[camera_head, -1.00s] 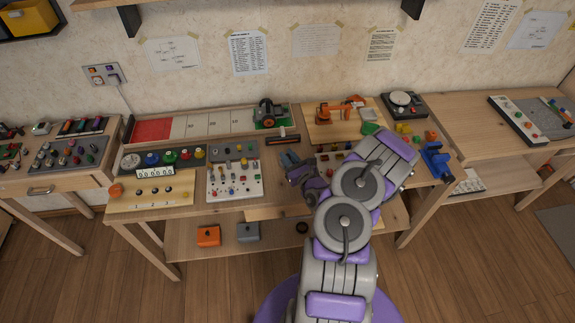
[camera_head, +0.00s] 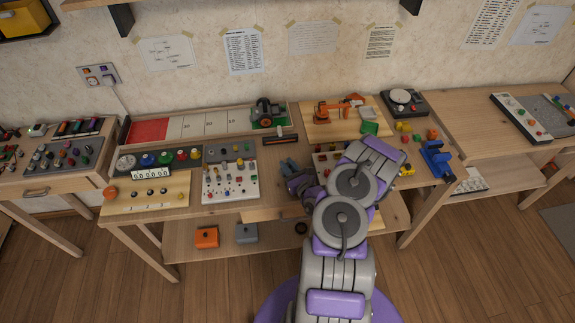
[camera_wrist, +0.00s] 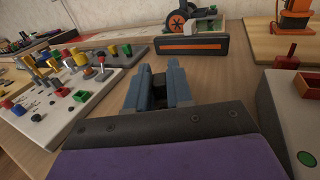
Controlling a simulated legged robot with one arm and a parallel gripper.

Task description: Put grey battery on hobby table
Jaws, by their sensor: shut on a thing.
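My gripper (camera_head: 288,165) is over the middle hobby table (camera_head: 180,212), between the white switch panel and a board partly hidden by my arm. In the wrist view its two blue fingers (camera_wrist: 160,84) are closed around a small dark thing (camera_wrist: 158,78). Most of that thing is hidden, and I cannot tell for sure that it is the grey battery. A grey box (camera_head: 246,233) with a dark top detail sits on the lower shelf, right of a like-shaped orange box (camera_head: 207,237).
The switch panel (camera_wrist: 72,92) is left of the gripper. A dark bar with an orange stripe (camera_wrist: 191,46) lies ahead, and a white box (camera_wrist: 285,115) stands close on the right. Bare wood shows between them. Another table (camera_head: 480,110) stands at the right.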

